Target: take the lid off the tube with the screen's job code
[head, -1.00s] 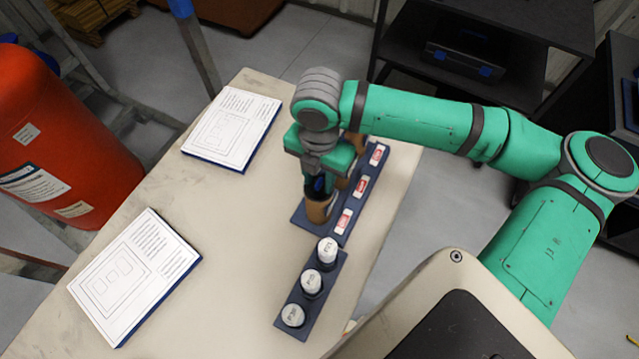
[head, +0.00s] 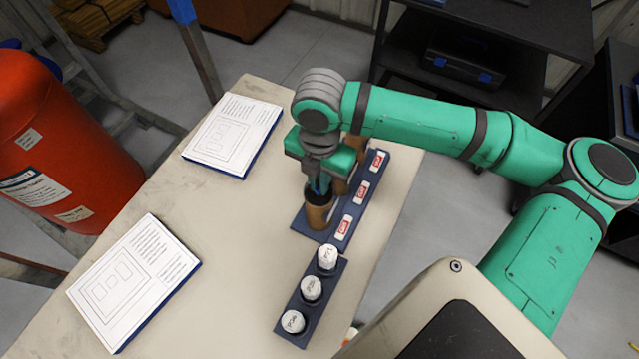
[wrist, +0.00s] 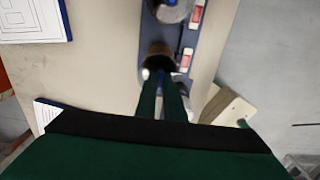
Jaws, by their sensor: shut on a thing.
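Brown tubes stand in a dark blue rack (head: 298,222) with a red-and-white label beside each place. My gripper (head: 321,184) points down at the nearest tube (head: 319,215), its fingers shut at the tube's dark top. In the wrist view the fingers (wrist: 163,84) reach this brown tube (wrist: 158,58), with bits of blue at their tips. They seem shut on its lid, mostly hidden; I cannot tell whether it is clear of the rim. A second tube (head: 341,186) stands behind, partly hidden by my gripper; its grey top with a blue knob (wrist: 172,8) shows in the wrist view. No readable screen shows.
A small dark rack (head: 318,318) holds three white-capped vials (head: 311,288) in front. Two white printed panels (head: 133,283) (head: 232,133) lie at the table's left. A red barrel (head: 60,150) stands beyond the left edge. The table's middle is bare.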

